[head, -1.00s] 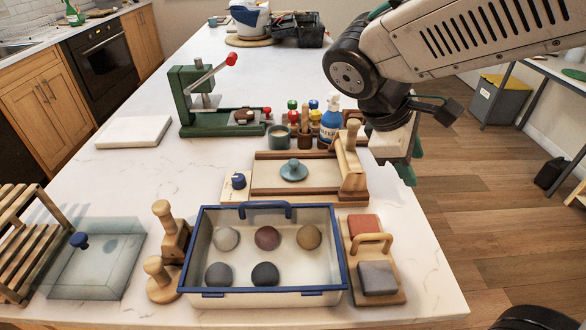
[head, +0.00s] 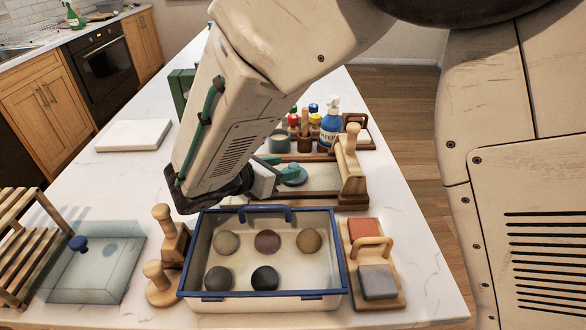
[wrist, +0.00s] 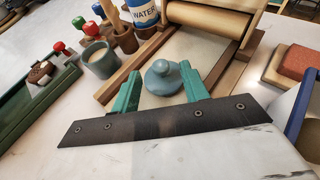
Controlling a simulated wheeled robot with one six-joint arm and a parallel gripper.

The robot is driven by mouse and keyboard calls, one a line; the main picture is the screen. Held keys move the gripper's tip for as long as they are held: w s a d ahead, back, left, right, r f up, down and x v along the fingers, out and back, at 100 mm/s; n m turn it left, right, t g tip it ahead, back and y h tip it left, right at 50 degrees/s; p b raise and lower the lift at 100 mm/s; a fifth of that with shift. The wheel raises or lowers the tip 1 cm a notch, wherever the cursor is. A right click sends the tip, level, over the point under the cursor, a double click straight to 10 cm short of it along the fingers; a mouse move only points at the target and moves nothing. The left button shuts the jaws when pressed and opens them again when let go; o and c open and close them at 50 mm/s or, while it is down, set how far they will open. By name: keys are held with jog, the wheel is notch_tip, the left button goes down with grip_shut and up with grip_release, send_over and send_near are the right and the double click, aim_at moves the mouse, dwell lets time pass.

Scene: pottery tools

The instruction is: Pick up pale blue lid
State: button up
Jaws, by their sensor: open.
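The pale blue lid (head: 295,178) is a round disc with a knob on top. It lies on the board of the wooden slab roller (head: 352,172), and my arm and gripper partly cover it in the head view. In the wrist view the lid (wrist: 163,80) shows between and slightly beyond my two teal fingertips. My gripper (wrist: 158,71) is open, one finger on each side of the lid's near part, with nothing held. I cannot tell whether a finger touches the lid.
A blue-rimmed tray (head: 330,255) holding several clay balls stands in front of the roller. A grey-green cup (wrist: 99,58), wooden tools and a water bottle (head: 330,122) stand behind. The roller's wooden rail (wrist: 135,62) runs close to my left finger.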

aim_at(293, 165)
jog(key=x, duration=0.4)
jog(key=shift+w+d+f, duration=0.2)
jog(key=shift+d+f, duration=0.05)
grip_shut()
jog(key=shift+r, duration=0.1)
